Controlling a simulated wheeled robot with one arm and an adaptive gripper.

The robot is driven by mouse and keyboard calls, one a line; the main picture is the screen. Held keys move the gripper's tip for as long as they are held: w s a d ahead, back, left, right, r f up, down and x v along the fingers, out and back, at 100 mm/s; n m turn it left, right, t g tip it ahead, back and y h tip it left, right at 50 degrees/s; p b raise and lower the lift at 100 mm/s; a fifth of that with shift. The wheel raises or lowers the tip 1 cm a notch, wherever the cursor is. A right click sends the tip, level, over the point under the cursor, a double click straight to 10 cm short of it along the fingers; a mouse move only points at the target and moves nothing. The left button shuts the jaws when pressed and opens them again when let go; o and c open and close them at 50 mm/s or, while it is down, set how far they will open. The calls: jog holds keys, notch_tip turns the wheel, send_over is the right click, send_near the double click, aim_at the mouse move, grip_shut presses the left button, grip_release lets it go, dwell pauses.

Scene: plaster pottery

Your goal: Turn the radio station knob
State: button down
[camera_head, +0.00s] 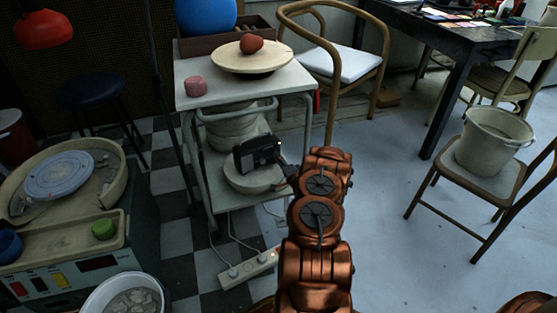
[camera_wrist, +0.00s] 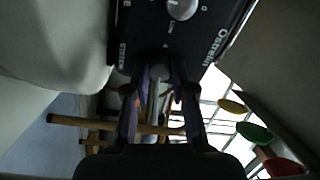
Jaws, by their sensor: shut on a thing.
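A black radio panel (camera_wrist: 140,25) with white lettering fills the top middle of the wrist view. A silver round knob (camera_wrist: 182,8) sits at its top edge, partly cut off. A smaller grey knob (camera_wrist: 160,72) sits lower on the panel. My gripper (camera_wrist: 159,92) has one finger on each side of this smaller knob and is shut on it. In the head view my copper arm reaches to the cart's lower shelf. The dark shapes at its end are hard to tell apart.
A wooden armchair (camera_head: 352,62) is behind. A power strip (camera_head: 262,262) lies on the floor. Pale floor (camera_head: 400,250) at right is open.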

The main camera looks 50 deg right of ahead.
dwell(0.6)
jog(key=c, duration=1)
grip_release()
jog(key=shift+o, duration=0.2)
jog(key=v, duration=1.2)
